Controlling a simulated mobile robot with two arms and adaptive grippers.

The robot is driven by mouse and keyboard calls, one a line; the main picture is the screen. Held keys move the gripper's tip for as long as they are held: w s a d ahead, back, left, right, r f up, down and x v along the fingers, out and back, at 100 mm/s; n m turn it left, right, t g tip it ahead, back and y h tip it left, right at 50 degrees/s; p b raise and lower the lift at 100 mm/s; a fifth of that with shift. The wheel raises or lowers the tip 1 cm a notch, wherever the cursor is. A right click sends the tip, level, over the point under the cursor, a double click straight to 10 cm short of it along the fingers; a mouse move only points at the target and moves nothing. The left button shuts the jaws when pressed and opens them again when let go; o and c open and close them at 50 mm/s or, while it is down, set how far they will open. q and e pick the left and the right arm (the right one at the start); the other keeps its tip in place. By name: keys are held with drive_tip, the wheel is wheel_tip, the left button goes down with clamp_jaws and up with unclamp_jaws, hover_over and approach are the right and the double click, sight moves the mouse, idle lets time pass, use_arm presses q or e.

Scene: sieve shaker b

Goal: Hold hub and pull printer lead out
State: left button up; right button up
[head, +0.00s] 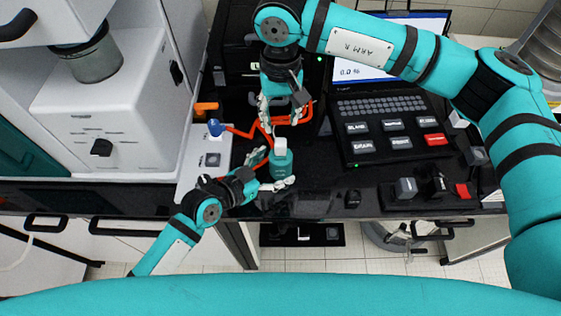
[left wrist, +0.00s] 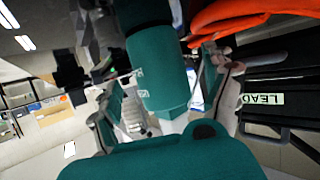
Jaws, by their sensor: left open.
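A teal block with a white top (head: 281,164), which may be the hub, stands near the bench's front edge. My left gripper (head: 272,172) is open, with one finger on each side of the block. In the left wrist view the teal block (left wrist: 158,72) lies between the fingers; contact cannot be told. An orange lead (head: 238,132) bends across the bench behind the block and shows large in the left wrist view (left wrist: 228,14). My right gripper (head: 282,112) points down over the lead's right part, its fingers apart. Which end is the printer plug I cannot tell.
A grey panel with a blue knob-like part (head: 215,128) lies left of the lead. A white machine (head: 110,100) stands at the left. A black keyboard console (head: 390,125) and a screen (head: 365,72) are at the right. Small dark blocks (head: 405,188) sit along the front edge.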

sight(281, 163)
use_arm(q)
drive_tip(key=shift+x, duration=1.6)
